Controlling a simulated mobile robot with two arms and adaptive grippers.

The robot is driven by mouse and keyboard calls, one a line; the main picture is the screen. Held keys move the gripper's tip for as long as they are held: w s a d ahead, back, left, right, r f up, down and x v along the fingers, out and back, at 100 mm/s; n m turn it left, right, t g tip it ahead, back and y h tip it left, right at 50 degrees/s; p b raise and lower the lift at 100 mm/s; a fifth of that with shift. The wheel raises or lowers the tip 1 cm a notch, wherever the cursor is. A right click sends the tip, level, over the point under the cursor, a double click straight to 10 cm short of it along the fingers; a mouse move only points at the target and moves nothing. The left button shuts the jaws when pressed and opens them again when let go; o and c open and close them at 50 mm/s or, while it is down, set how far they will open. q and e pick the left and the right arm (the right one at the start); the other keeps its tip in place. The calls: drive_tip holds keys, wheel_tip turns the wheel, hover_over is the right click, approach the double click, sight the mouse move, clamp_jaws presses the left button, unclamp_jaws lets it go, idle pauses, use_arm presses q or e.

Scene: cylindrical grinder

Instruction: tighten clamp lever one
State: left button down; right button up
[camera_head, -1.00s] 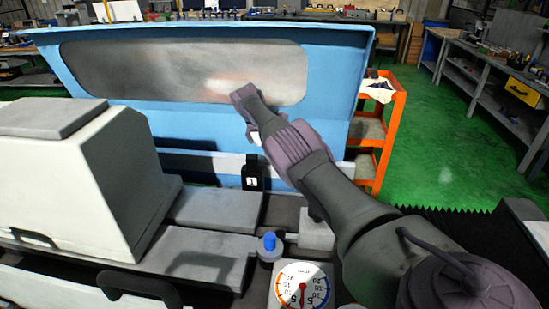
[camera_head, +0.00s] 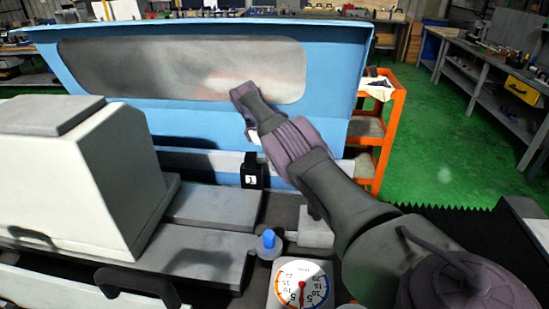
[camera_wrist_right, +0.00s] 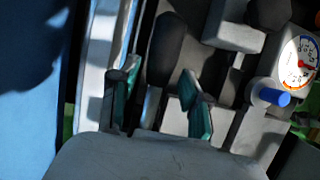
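A small black block (camera_head: 252,172) with a white label, seemingly numbered 1, stands upright on the machine bed behind the blue knob; I take it to belong to clamp lever one. My right arm reaches over it from the lower right in the head view, and its fingers are mostly hidden there. In the right wrist view my right gripper (camera_wrist_right: 160,82) has its two teal-padded fingers apart. A dark rounded handle (camera_wrist_right: 168,48) on a pale stem lies between and just beyond the fingertips, with no clear contact. My left gripper is not in view.
A blue knob (camera_head: 268,239) and a round dial (camera_head: 301,285) sit in front of the block. A white housing (camera_head: 75,180) stands at left, the blue guard (camera_head: 215,120) behind. An orange cart (camera_head: 392,130) stands beyond, on open green floor.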

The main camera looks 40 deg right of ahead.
drive_tip(key=shift+r, duration=0.2)
drive_tip(key=shift+w+r, duration=0.1)
drive_tip(key=shift+r, duration=0.2)
wheel_tip(320, 180, up, 9)
idle(0.8)
